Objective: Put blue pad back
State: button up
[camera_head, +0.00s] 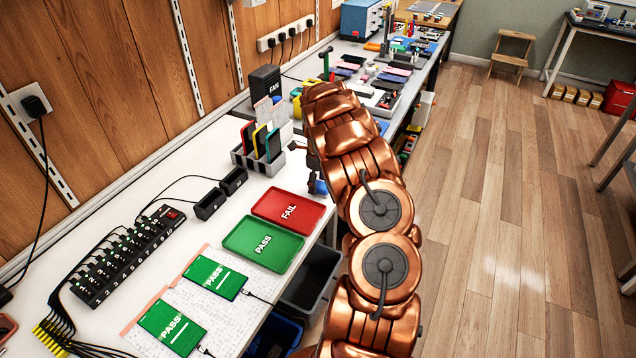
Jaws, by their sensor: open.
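My copper arm rises through the middle of the view and hides part of the bench. My gripper (314,172) is the dark part low at the arm's left side, partly hidden by the arm; its jaws are open. A small blue object (320,187) shows right at the gripper, near the bench's front edge. It may be the blue pad, but its shape is mostly covered, and I cannot tell whether the gripper touches it. A grey slotted rack (240,158) stands left of the gripper and holds several upright slabs, with black, yellow and teal visible.
A red FAIL tray (279,214) and a green PASS tray (249,255) lie on the white bench. Two phones with green PASS screens (216,278) lie nearer. Dark bins (308,280) sit below the bench edge.

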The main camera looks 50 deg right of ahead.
aim_at(318, 183)
notch_tip(318, 183, up, 12)
jog(key=f+b, duration=0.1)
jog(key=b, duration=0.2)
jog(key=s+a+r+n, duration=0.3)
jog(key=a+r+n, duration=0.4)
jog(key=a, duration=0.6)
jog(key=s+a+r+n+g, duration=0.1)
jog(key=s+a+r+n, duration=0.1)
jog(key=s+a+n, duration=0.4)
jog(key=s+a+r+n, duration=0.2)
jog(key=a+n, duration=0.1)
jog(key=a, duration=0.6)
jog(key=s+a+f+n, duration=0.1)
jog(key=s+a+n, duration=0.6)
jog(key=s, duration=0.4)
jog(key=s+a+f+n, duration=0.2)
jog(key=s+a+n, duration=0.5)
jog(key=s+n, duration=0.2)
jog(key=shift+s+a+f+n+g, duration=0.15)
jog(key=shift+s+a+n+g, duration=0.25)
jog(key=shift+s, duration=0.6)
jog(key=shift+r+p, duration=0.75)
